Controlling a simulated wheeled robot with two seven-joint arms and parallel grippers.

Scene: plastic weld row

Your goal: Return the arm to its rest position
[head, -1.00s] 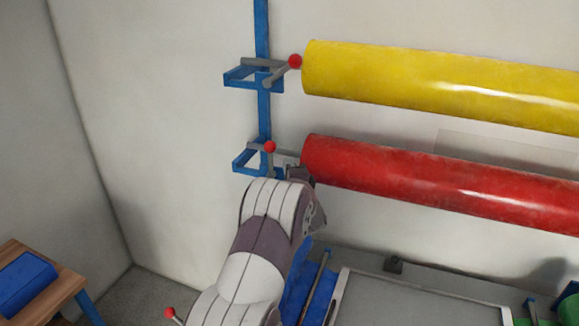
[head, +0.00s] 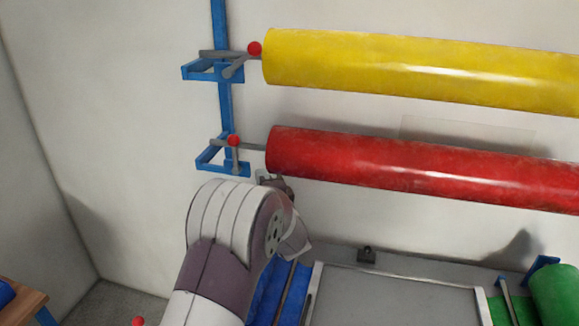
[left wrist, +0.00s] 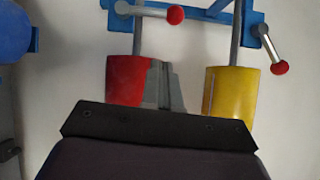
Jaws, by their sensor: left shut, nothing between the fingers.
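My left arm (head: 225,225) rises from the bottom of the head view. Its gripper (head: 276,185) is small and mostly hidden behind the wrist, just below the left end of the red roll (head: 400,168). In the left wrist view the grey fingers (left wrist: 165,86) are together and empty. There they overlap the edge of the red roll (left wrist: 124,80), with the yellow roll (left wrist: 229,92) to the right. I cannot tell whether the fingers touch the red roll. My right gripper is in neither view.
The yellow roll (head: 420,68) hangs above the red one. A blue wall rack (head: 224,105) with red-knobbed levers holds their left ends. Below are a grey flat panel (head: 400,295) and a green roll (head: 558,292). Bare wall lies left of the rack.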

